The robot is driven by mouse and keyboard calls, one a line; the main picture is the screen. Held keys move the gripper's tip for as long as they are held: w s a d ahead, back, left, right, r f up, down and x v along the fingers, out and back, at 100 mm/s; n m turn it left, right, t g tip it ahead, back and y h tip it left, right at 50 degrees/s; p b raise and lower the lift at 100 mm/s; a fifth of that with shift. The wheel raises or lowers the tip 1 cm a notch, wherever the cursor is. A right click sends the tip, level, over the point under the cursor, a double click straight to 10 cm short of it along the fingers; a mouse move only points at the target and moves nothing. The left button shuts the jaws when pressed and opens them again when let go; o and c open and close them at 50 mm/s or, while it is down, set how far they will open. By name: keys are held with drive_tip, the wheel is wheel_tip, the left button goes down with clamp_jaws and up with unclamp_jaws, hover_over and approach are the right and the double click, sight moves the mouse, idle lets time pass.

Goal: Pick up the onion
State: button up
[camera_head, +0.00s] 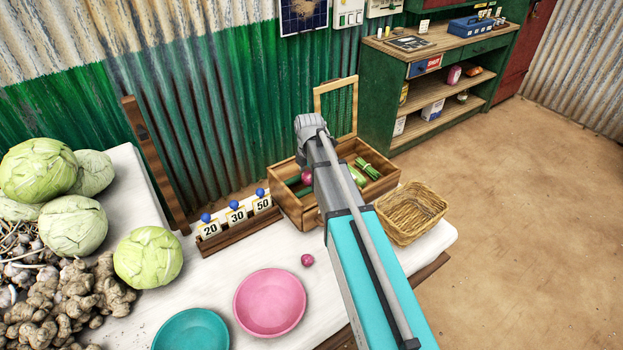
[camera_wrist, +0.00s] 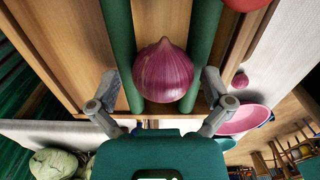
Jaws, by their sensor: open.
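The onion also shows in the head view (camera_head: 307,177), just left of my arm. My gripper (camera_wrist: 158,88) is open, with its two fingers apart on either side of the onion's lower part in the wrist view. I cannot tell whether they touch it. My arm hides the gripper in the head view. A second onion (camera_head: 307,260) lies on the white table, outside the crate.
A wicker basket (camera_head: 412,212) stands right of the crate. A pink bowl (camera_head: 270,303) and a teal bowl (camera_head: 190,330) stand in front. A rack of number cards (camera_head: 237,222) is left of the crate, and cabbages (camera_head: 148,257) lie farther left.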

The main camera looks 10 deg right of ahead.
idle(0.3)
drive_tip(key=c, duration=1.1)
drive_tip(key=shift+r, duration=0.15)
wheel_tip(320, 180, up, 3)
drive_tip(key=p, duration=0.2)
drive_tip(key=shift+f+p, duration=0.2)
drive_tip(key=shift+p, duration=0.2)
drive_tip(key=shift+s+r+p, duration=1.7)
drive_tip(key=shift+s, duration=0.65)
drive_tip(key=shift+s+r+p, duration=1.7)
drive_tip(key=shift+s, duration=0.65)
drive_tip(key=shift+s+r+p, duration=1.7)
drive_tip(key=shift+s, duration=0.65)
